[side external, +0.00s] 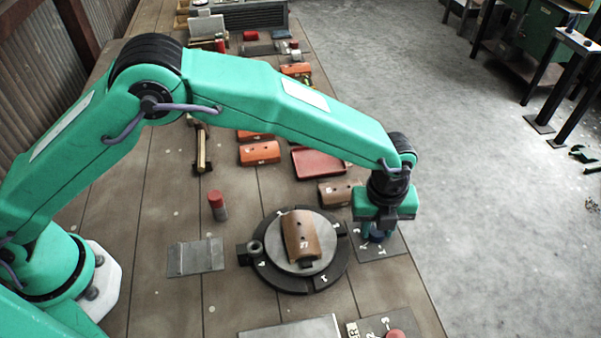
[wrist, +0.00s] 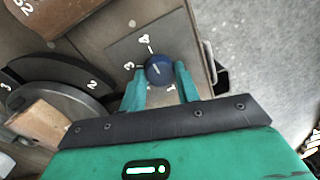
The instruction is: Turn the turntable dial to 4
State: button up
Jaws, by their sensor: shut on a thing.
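The dial is a blue round knob (wrist: 157,66) on a grey plate (wrist: 128,46) with white numbers around it. In the wrist view the 4 is above the knob, the 3 to its left and a 1 below it. A short white mark shows on the knob's top, but I cannot tell surely which number it points to. My gripper (wrist: 160,79) is shut on the knob, with one green finger on each side. In the side view my gripper (side external: 378,227) points down over the plate and mostly hides the knob (side external: 377,237).
The round turntable (side external: 322,278) stands left of the plate and carries a brown curved block (side external: 299,236). Curved blocks and a red tray (side external: 318,161) lie behind. The table's right edge is close.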

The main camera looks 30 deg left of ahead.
aim_at(374, 230)
jog(key=shift+w, duration=0.1)
jog(key=o, duration=1)
jog(key=shift+c, duration=0.2)
jog(key=shift+r, duration=0.15)
jog(key=shift+a+r, duration=0.2)
jog(key=shift+r, duration=3.6)
